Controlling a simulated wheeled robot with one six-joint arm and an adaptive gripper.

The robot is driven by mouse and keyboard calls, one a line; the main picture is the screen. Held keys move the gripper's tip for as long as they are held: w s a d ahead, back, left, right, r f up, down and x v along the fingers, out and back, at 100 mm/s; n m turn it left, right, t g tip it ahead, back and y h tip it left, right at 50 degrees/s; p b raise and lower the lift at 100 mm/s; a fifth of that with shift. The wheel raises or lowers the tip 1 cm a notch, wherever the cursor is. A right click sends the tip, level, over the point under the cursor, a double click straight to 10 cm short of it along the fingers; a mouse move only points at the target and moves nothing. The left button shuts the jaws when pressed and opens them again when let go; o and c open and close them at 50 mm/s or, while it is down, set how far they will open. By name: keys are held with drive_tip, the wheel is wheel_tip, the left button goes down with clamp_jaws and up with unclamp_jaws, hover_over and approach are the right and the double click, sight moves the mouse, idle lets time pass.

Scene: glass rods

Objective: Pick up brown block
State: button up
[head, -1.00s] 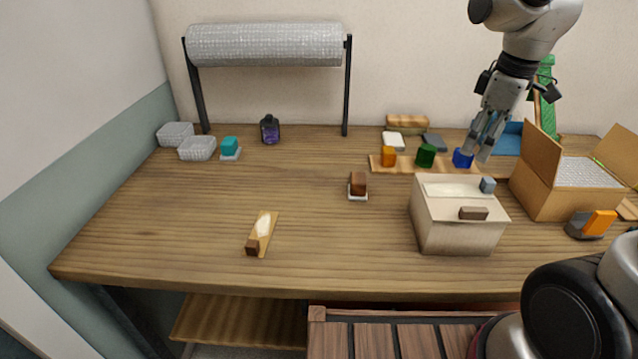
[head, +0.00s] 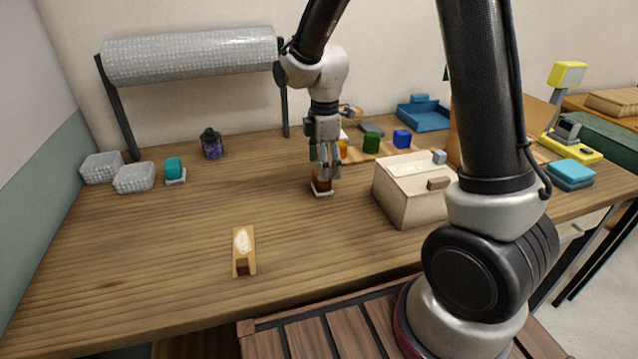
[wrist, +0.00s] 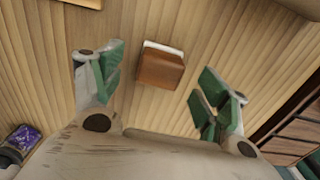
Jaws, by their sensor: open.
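A brown block (head: 321,185) stands on a small white dish (head: 323,193) near the middle of the table. My gripper (head: 327,173) is open and points down over this block, partly hiding it in the head view. In the wrist view the brown block (wrist: 158,69) lies in the gap between the two green-padded fingers, slightly beyond the tips, with clear space on both sides. The white dish (wrist: 164,46) shows along its far edge. A second, smaller dark brown block (head: 242,268) sits at the near end of a narrow wooden board (head: 249,262).
A pale wooden box (head: 400,203) stands close on the right. Behind are a green block (head: 371,143), a blue block (head: 402,139) and an orange block (head: 343,149). A dark purple bottle (head: 212,145) stands back left.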

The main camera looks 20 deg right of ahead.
drive_tip(key=f, duration=0.4)
drive_tip(key=shift+s+a+f, duration=0.1)
drive_tip(key=shift+a+f, duration=0.2)
drive_tip(key=c, duration=1.2)
drive_tip(key=shift+r, duration=0.1)
wheel_tip(320, 180, up, 10)
